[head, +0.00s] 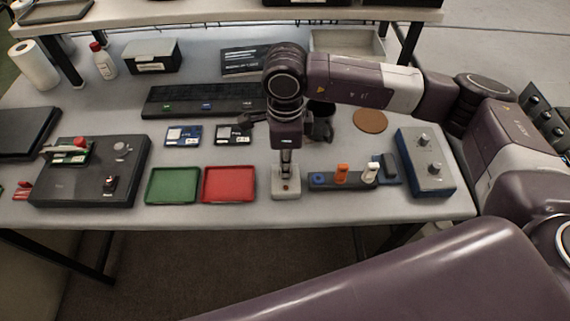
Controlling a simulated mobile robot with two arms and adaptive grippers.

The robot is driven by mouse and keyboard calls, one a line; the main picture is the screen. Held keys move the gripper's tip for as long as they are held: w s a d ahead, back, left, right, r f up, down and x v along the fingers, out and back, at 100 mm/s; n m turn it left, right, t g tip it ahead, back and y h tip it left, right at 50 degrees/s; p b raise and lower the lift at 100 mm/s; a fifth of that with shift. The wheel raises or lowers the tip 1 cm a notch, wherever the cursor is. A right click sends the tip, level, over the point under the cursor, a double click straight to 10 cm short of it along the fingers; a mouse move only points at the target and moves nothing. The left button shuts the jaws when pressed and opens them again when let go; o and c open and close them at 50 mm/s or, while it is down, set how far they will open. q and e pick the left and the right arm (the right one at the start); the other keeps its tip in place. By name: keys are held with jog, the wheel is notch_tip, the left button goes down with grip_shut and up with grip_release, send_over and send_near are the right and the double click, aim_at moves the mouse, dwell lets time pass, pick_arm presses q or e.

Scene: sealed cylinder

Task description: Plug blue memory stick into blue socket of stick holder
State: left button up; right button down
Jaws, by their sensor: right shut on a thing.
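My right gripper (286,168) points straight down, shut, with its fingertips at the top of a small light grey block (286,191) near the table's front. What it grips is mostly hidden by the fingers; no blue memory stick shows elsewhere, so I take it to be that. The dark stick holder (329,186) lies just right of the block. Its blue socket (319,178) at the left end looks empty. An orange stick (341,173) and a white stick (371,173) stand upright in it. My left gripper is not in view.
A blue-sided box with knobs (436,183) and a dark blue block (389,168) stand right of the holder. Red (229,195) and green (160,196) trays lie left of the grey block. A dark cup (321,128) stands behind, beside a brown coaster (370,120).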

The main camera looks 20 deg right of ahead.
jog(key=shift+r, duration=0.2)
jog(key=shift+r+p, duration=0.95)
jog(key=shift+r, duration=1.9)
jog(key=n, duration=0.1)
jog(key=d+n, duration=0.1)
jog(key=shift+s+r+n, duration=0.1)
jog(key=shift+s+n, duration=0.3)
jog(key=s+d+r+n+b, duration=0.1)
jog(key=s+d+n, duration=0.1)
jog(key=n, duration=0.7)
jog(key=s+d+n+b, duration=0.1)
jog(key=s+d+n, duration=0.1)
jog(key=s+n, duration=0.3)
jog(key=n, duration=0.4)
jog(key=shift+s+d+r, duration=0.15)
jog(key=shift+d+r, duration=0.2)
jog(key=shift+r, duration=0.05)
